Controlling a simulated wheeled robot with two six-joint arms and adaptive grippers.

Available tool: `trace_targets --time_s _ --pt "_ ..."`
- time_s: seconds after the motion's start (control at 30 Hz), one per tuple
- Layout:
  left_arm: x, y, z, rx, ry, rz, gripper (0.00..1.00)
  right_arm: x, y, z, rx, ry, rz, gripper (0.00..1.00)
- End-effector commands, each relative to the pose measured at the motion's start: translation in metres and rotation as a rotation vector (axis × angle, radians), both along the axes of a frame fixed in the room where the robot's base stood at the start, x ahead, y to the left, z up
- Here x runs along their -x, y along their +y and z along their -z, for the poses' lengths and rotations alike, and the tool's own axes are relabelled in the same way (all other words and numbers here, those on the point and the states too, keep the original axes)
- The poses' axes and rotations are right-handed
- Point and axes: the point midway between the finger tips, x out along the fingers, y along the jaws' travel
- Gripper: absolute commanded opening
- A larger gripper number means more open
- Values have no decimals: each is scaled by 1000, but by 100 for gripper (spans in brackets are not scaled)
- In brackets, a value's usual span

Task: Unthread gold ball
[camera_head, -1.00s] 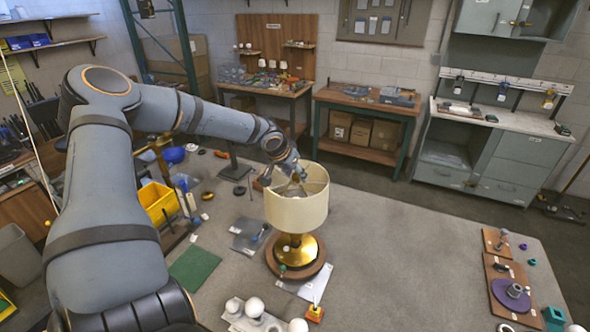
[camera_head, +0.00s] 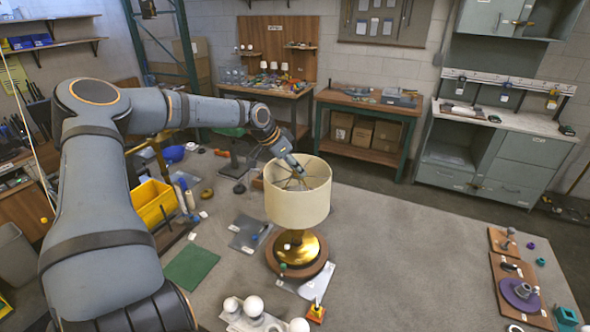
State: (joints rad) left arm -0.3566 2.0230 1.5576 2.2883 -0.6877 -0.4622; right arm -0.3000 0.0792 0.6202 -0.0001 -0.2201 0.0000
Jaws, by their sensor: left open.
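The lamp stands upright on the table, with a cream shade (camera_head: 298,206), a gold base (camera_head: 298,246) and a round wooden foot (camera_head: 300,272). Its shade is open at the top, and thin spokes show inside. My left gripper (camera_head: 297,169) is at the shade's top opening, pointing down to the right. It is open, but its fingertips are small and hard to make out. I cannot make out a gold ball at the shade's top. My right gripper is not in view.
White bulbs (camera_head: 254,306) stand in a holder at the front. A green mat (camera_head: 192,267) and a yellow bin (camera_head: 153,203) lie to the left. Boards with parts (camera_head: 520,290) are at the right. The table right of the lamp is clear.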

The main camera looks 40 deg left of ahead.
Motion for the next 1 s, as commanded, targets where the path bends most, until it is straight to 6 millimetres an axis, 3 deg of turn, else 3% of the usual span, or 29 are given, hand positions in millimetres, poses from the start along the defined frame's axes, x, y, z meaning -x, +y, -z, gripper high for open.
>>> trace_targets --time_s 0.67,1.0 --pt "-1 3 3 -4 3 204 44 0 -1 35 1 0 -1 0" --pt "-1 2 -1 -1 -1 250 44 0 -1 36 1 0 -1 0"
